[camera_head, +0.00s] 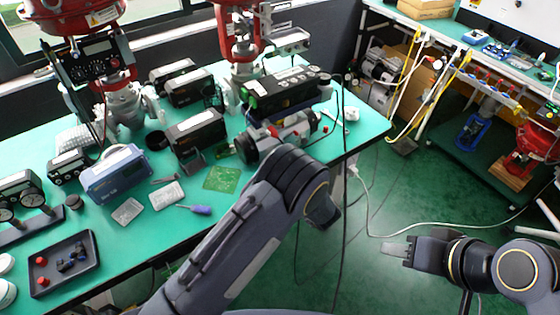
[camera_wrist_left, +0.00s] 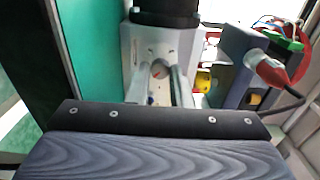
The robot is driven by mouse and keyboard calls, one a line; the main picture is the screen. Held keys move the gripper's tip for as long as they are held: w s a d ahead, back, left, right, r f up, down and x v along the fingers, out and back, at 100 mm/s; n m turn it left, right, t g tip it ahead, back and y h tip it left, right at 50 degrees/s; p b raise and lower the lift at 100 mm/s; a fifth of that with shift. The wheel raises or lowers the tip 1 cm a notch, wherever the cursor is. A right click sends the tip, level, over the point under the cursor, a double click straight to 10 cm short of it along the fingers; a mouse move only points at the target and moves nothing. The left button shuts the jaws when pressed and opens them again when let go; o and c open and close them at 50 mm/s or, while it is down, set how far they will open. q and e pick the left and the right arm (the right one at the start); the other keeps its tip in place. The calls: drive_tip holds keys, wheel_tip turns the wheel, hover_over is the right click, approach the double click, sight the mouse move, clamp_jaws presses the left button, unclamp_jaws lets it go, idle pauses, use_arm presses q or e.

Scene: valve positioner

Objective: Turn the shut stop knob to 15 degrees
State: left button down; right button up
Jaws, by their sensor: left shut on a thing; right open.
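My left gripper (camera_head: 308,122) reaches over the right part of the green table to a dark instrument (camera_head: 282,92). In the left wrist view its two grey fingers (camera_wrist_left: 163,88) are closed around a small round pale knob (camera_wrist_left: 159,70) with a reddish mark. The knob appears to sit on a white-grey plate (camera_wrist_left: 196,45) under a black cylinder. The knob's angle and any scale cannot be read. My right gripper (camera_head: 395,248) is open and empty, out over the floor at the lower right.
A blue-grey meter (camera_head: 115,175), a black tray (camera_head: 65,262) and several instruments crowd the table's left. Cables hang off its right edge.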

use_arm(q)
drive_tip(key=shift+f, duration=0.1)
drive_tip(key=c, duration=1.3)
unclamp_jaws()
drive_tip(key=b+v, duration=0.1)
drive_tip(key=v, duration=0.7)
